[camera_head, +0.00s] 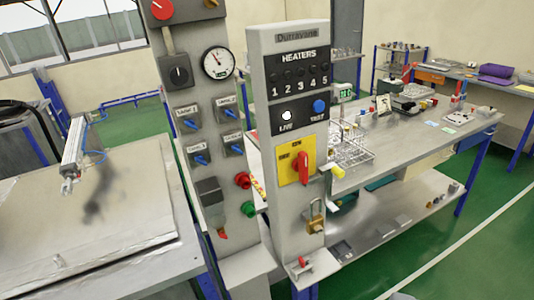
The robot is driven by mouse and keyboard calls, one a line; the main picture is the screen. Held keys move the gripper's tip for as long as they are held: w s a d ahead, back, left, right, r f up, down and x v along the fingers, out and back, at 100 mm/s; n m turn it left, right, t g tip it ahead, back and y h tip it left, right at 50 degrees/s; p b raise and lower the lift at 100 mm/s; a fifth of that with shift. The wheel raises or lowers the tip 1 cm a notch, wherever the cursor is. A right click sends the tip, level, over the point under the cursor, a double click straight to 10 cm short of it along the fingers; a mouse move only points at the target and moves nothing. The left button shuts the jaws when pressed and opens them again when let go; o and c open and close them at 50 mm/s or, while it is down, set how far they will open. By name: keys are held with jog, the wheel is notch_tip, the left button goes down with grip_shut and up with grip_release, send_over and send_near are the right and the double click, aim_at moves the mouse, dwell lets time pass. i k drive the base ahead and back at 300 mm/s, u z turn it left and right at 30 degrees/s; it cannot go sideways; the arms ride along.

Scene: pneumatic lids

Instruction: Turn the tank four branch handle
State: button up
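No handle here is legibly marked as the tank four branch handle. A grey column at centre-left carries several small labelled plates with blue handles: upper left (190,125), upper right (229,113), lower left (201,160) and lower right (232,142). Their labels are too small to read surely. The Durravane heaters post (287,170) beside it has numbers 1 to 5, a red handle (302,168) on a yellow plate, and a brass padlock (316,216) below. A small red lever (300,264) sits at its foot. My gripper is not in view.
A metal lid (90,225) with a pneumatic cylinder (74,152) lies at left. A gauge (217,62), a red button (242,180) and a green button (248,209) are on the column. A workbench (430,135) stands at right. Green floor (460,260) is open at lower right.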

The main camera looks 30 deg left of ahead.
aim_at(236, 148)
jog(key=z, duration=0.05)
jog(key=i, duration=1)
jog(key=u, duration=0.05)
